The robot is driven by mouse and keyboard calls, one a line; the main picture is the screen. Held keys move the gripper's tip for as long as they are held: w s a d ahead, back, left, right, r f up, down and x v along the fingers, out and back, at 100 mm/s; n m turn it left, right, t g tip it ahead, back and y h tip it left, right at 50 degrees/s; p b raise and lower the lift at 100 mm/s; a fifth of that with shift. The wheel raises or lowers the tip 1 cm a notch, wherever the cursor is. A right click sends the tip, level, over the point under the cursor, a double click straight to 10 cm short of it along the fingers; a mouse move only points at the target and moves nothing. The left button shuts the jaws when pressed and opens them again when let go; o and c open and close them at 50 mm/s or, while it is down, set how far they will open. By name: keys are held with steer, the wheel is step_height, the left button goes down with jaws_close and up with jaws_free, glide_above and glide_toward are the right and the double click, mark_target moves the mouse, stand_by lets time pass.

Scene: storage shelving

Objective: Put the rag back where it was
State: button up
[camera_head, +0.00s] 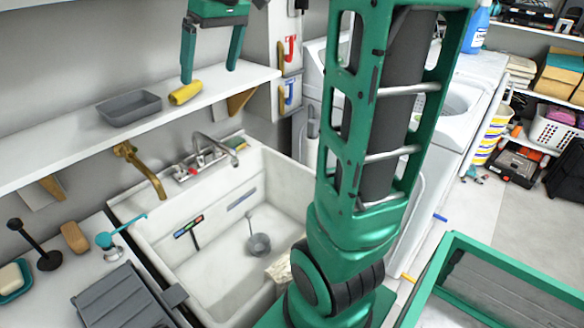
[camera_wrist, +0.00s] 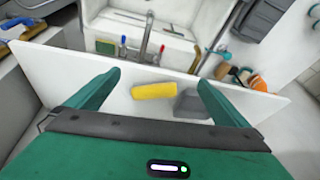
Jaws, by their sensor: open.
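A rolled yellow cloth, likely the rag (camera_head: 185,92), lies on the white wall shelf (camera_head: 62,146) above the sink. It also shows in the wrist view (camera_wrist: 153,90), lying between my two fingers as seen from above. My gripper (camera_head: 209,72) is open and empty above the shelf, with its fingers pointing down. In the head view the fingertips are close to the yellow cloth, but I cannot tell whether either one touches it. A grey tray (camera_head: 128,108) sits on the shelf to the left of the cloth.
A white sink (camera_head: 215,235) with a faucet (camera_head: 222,147) lies below the shelf. A brass tap (camera_head: 140,170) hangs under the shelf. A washing machine (camera_head: 462,100) stands to the right. A green-rimmed bin (camera_head: 510,270) is at lower right. Shelf space left of the tray is clear.

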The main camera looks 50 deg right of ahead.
steer(key=s+f+m+g, duration=0.2)
steer(key=s+f+m, duration=0.2)
steer(key=s+f, duration=0.6)
steer(key=s+f+m+g+h, duration=0.1)
steer(key=s+f+m, duration=0.2)
steer(key=s+f, duration=0.7)
steer(key=s, duration=0.7)
steer(key=shift+s+a+m+g, duration=0.35)
steer(key=shift+s+m+g, duration=0.05)
